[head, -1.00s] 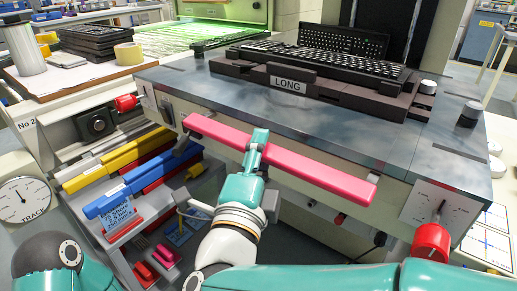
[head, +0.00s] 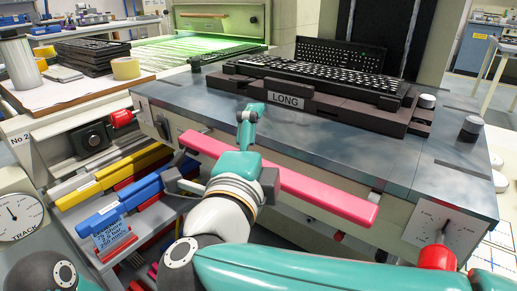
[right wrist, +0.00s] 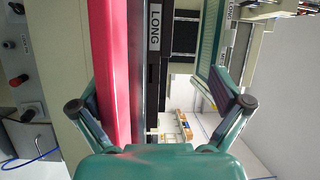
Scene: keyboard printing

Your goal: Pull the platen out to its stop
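The platen (head: 330,135) is a blue-grey slab with a long pink-red bar (head: 310,190) along its front. The bar also shows in the right wrist view (right wrist: 108,60), running between my fingers, nearer the left one. My right gripper (head: 247,122) stands over the left half of the bar, with its tips above it in the head view. In the right wrist view my right gripper (right wrist: 162,105) is open, its fingers wide apart. I cannot tell whether a finger touches the bar. My left gripper is out of view.
A black keyboard (head: 325,78) sits in a dark fixture (head: 330,113) labelled LONG on the platen. Red knobs (head: 437,257) flank the front. Yellow and blue bars (head: 125,200) lie on a rack at lower left. A dial (head: 15,215) is at far left.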

